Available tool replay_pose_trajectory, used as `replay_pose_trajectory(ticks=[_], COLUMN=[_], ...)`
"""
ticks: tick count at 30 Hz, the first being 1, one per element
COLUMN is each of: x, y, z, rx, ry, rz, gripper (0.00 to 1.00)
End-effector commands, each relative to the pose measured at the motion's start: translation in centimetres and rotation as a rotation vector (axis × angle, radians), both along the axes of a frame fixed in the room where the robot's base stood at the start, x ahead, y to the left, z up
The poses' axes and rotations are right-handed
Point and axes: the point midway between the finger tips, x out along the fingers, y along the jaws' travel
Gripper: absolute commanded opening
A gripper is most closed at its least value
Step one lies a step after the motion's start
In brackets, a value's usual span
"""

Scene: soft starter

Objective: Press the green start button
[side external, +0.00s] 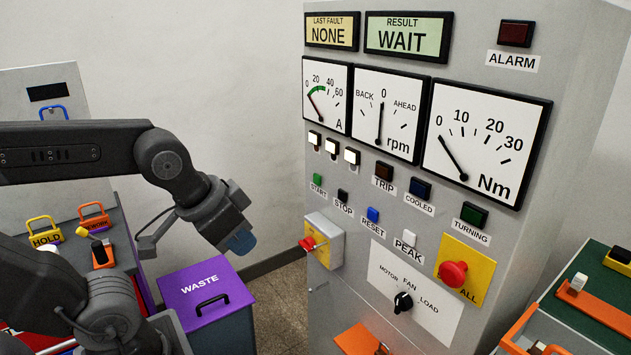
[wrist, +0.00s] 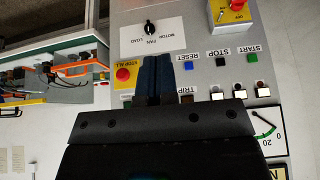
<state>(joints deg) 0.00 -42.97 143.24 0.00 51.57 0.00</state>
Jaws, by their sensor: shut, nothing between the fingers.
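The green start button (side external: 318,178) is at the left end of a slanting button row on the grey panel, above its START label. In the wrist view the start button (wrist: 253,60) is to the right of my fingers, with the picture upside down. My gripper (side external: 242,242) is shut and empty, left of the panel and lower than the button in the side view, with clear space between. Its blue fingertips (wrist: 157,60) show together in the wrist view, between the red stop knob and the blue reset button. The result display (side external: 405,37) reads WAIT and the fault display (side external: 332,31) reads NONE.
The black stop (side external: 342,195), blue reset (side external: 373,214) and white peak (side external: 408,239) buttons follow rightward. A red stop-all mushroom (side external: 452,273), a selector knob (side external: 402,302) and a yellow-red isolator switch (side external: 314,243) protrude. A purple waste bin (side external: 205,285) stands below my gripper.

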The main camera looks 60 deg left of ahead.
Motion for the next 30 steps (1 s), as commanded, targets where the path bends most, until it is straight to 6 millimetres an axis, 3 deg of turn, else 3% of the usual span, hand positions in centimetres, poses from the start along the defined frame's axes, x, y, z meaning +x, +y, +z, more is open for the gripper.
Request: replay_pose_trajectory(ticks=[8,14,23,30], x=[0.1,2.1,9.3,15.2], y=[0.0,0.3,3.3,9.2], z=[0.0,-0.3,-1.3,-3.3], rx=[-0.005,-0.090,-0.407,-0.690], ry=[0.006,0.083,0.228,0.235], rz=[0.003,0.050,0.204,0.359], gripper=[0.00,0.00,0.00,0.00])
